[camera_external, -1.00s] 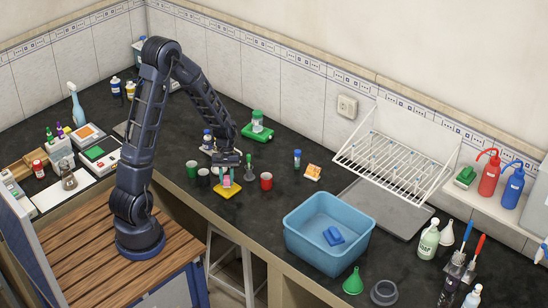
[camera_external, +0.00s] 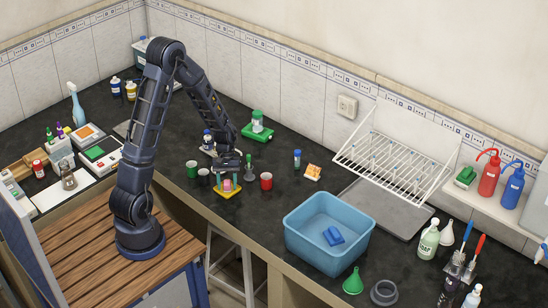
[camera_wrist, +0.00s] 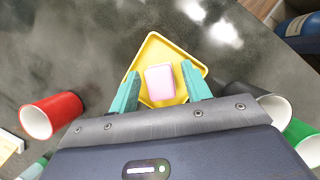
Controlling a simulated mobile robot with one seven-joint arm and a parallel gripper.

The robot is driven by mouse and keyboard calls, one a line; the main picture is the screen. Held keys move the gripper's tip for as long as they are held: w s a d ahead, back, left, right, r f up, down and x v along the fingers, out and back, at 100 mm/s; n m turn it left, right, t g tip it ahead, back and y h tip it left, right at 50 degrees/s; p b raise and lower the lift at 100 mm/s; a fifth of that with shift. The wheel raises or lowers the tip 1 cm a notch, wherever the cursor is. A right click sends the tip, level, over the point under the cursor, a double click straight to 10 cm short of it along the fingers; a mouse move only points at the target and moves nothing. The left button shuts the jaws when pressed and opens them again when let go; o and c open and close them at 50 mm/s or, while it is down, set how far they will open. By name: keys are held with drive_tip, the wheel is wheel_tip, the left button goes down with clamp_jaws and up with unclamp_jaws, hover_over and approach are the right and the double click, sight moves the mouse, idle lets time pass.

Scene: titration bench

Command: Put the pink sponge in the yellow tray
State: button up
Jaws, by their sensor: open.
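The pink sponge (camera_wrist: 160,83) lies over the floor of the small square yellow tray (camera_wrist: 153,44) in the wrist view, inside its rim. My gripper (camera_wrist: 160,90) is open, with one teal finger on each side of the sponge and a narrow gap on both sides. In the external view the sponge (camera_external: 227,185) shows as a small pink block at the yellow tray (camera_external: 230,194), directly under my gripper (camera_external: 229,178). The underside of the sponge is hidden, so its contact with the tray floor cannot be made out.
A red cup (camera_external: 266,181) stands right of the tray; a green cup (camera_external: 192,169) and a dark cup (camera_external: 203,176) stand left of it.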

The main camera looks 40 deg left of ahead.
drive_tip(key=v, duration=1.2)
drive_tip(key=s+d+r+m+t+y, duration=0.1)
drive_tip(key=s+r+m+t, duration=0.1)
drive_tip(key=s+r, duration=0.45)
drive_tip(key=s+r+m+t+y, duration=0.1)
drive_tip(key=s+r+m+t, duration=0.15)
drive_tip(key=r, duration=0.65)
drive_tip(key=s+r+m+t+y, duration=0.1)
drive_tip(key=s+r+m+t, duration=0.2)
drive_tip(key=s+r, duration=0.4)
drive_tip(key=shift+s+r+m, duration=0.3)
drive_tip(key=shift+s+m, duration=0.45)
drive_tip(key=shift+s, duration=3.15)
drive_tip(key=shift+a, duration=0.1)
